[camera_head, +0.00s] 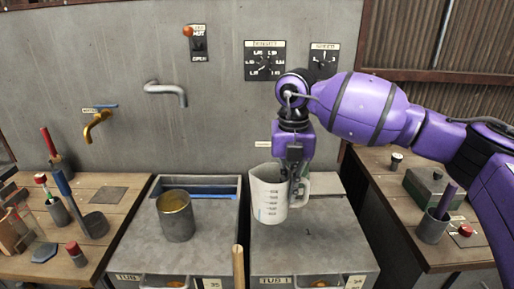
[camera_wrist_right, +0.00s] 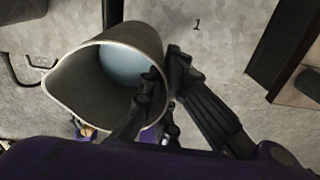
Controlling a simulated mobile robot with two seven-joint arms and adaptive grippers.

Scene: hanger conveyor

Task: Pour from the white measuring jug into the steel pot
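The white measuring jug (camera_head: 268,194) stands upright over the right grey tub top, with dark scale marks on its side and its handle to the right. In the right wrist view I look into the jug (camera_wrist_right: 84,88), where a pale blue-grey surface shows inside. My right gripper (camera_head: 298,182) points down at the jug's handle side. In the wrist view its fingers (camera_wrist_right: 163,84) are close together on both sides of the jug's rim; the exact contact is partly hidden. The steel pot (camera_head: 176,217) stands on the left tub top, apart from the jug. My left gripper is not in view.
A wooden stick (camera_head: 238,265) rises in front between the two tubs. A steel spout (camera_head: 167,92) and a brass tap (camera_head: 97,124) stick out from the wall. Side benches hold tools and cups, including a grey cup (camera_head: 433,227). Free room lies between pot and jug.

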